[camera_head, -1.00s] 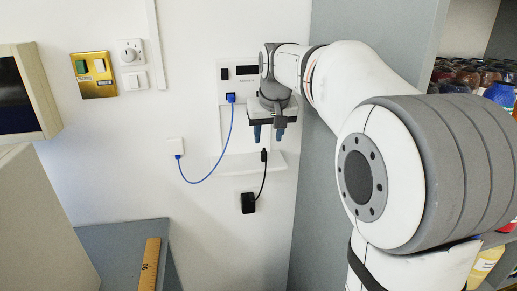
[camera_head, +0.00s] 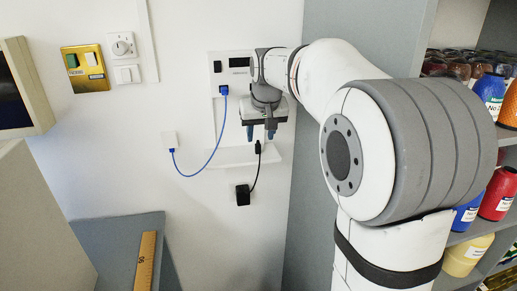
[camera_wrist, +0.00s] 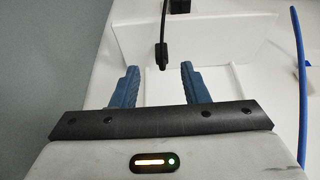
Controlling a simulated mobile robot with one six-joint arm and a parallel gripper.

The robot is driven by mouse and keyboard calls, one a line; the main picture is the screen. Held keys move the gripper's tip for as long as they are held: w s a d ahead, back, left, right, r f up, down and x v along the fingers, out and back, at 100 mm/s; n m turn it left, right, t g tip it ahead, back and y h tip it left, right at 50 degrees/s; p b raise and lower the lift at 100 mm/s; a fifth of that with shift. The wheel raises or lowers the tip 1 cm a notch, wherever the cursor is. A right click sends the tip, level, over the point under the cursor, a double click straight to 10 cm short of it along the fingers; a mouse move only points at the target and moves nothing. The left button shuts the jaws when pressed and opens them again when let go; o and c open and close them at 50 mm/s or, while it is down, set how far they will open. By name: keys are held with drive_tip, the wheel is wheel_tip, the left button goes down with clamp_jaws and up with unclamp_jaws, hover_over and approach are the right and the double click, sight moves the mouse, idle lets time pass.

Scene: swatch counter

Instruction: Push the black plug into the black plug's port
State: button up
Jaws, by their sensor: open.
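The black plug (camera_head: 258,147) stands upright at the small white ledge on the wall, on the end of a black cable. In the wrist view the black plug (camera_wrist: 162,55) shows between the two blue fingertips, with a gap on each side. My gripper (camera_head: 260,134) is open just above the plug in the head view; its fingers also show in the wrist view (camera_wrist: 159,70). The white wall panel (camera_head: 215,110) stands behind it. The black plug's port cannot be made out; my gripper and wrist cover the panel's right part.
A blue cable (camera_head: 211,155) runs from the panel to a white wall box (camera_head: 170,141), left of my gripper. A grey cabinet side (camera_head: 310,200) stands close on the right.

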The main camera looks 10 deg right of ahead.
sight(259, 146)
drive_tip(key=p+x, duration=0.1)
drive_tip(key=x, duration=0.4)
drive_tip(key=shift+s+a, duration=0.15)
drive_tip(key=shift+s, duration=0.05)
drive_tip(key=shift+c, duration=0.3)
clamp_jaws()
